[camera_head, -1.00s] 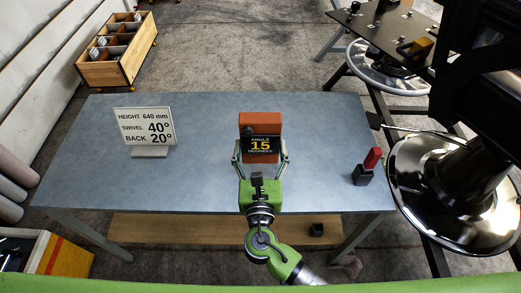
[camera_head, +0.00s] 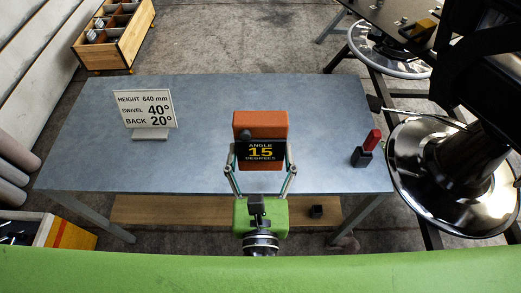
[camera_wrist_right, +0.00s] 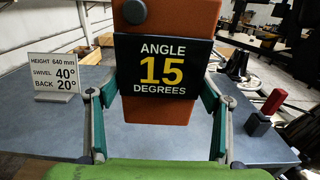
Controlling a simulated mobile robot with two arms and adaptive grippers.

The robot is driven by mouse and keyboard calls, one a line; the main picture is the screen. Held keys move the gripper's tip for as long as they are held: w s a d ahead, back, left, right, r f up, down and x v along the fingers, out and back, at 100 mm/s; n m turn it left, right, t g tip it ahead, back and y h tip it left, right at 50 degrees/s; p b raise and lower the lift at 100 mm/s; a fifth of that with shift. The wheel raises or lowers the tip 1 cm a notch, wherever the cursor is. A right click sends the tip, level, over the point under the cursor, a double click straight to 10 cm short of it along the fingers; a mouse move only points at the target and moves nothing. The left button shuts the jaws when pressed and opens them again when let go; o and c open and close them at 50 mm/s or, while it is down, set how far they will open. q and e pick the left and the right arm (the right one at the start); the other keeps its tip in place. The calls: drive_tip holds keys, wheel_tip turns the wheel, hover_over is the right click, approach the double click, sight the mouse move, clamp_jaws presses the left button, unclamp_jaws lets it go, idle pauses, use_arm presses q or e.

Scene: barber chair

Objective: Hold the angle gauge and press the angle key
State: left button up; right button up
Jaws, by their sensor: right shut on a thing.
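The angle gauge (camera_head: 261,124) is an orange block with a black display reading "ANGLE 15 DEGREES". It is upright between the fingers of my right gripper (camera_head: 261,165), which is shut on its sides. The gauge and fingers also fill the middle of the right wrist view (camera_wrist_right: 164,112). A dark round key (camera_wrist_right: 134,11) sits on the gauge's upper left face, above the display, with nothing touching it. The gauge appears held above the table, though its exact height is hard to tell. My left gripper is not in view.
A sign (camera_head: 146,110) reading height 640 mm, swivel 40°, back 20° stands on the grey table (camera_head: 200,160), left. A red and black object (camera_head: 368,147) stands near its right edge. Chrome and black chair parts (camera_head: 450,180) crowd the right. A wooden crate (camera_head: 125,50) is behind left.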

sight(261, 148)
drive_tip(key=shift+w+f+b, duration=0.45)
drive_tip(key=shift+w+f, duration=1.25)
drive_tip(key=shift+w, duration=0.3)
drive_tip(key=w+f+b, duration=0.1)
drive_tip(key=w+f, duration=0.1)
drive_tip(key=w, duration=0.1)
drive_tip(key=w+f+b, duration=0.2)
drive_tip(key=w+f, duration=0.1)
drive_tip(key=w+f+b, duration=0.1)
drive_tip(key=w+f, duration=0.2)
drive_tip(key=shift+w, duration=0.1)
drive_tip(key=shift+w+f+b, duration=0.2)
drive_tip(key=shift+w+b, duration=0.15)
drive_tip(key=shift+b, duration=0.05)
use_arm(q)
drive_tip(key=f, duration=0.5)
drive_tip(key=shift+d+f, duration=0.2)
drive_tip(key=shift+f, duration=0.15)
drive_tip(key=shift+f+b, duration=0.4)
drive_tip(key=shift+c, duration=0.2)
use_arm(e)
drive_tip(key=shift+f, duration=0.65)
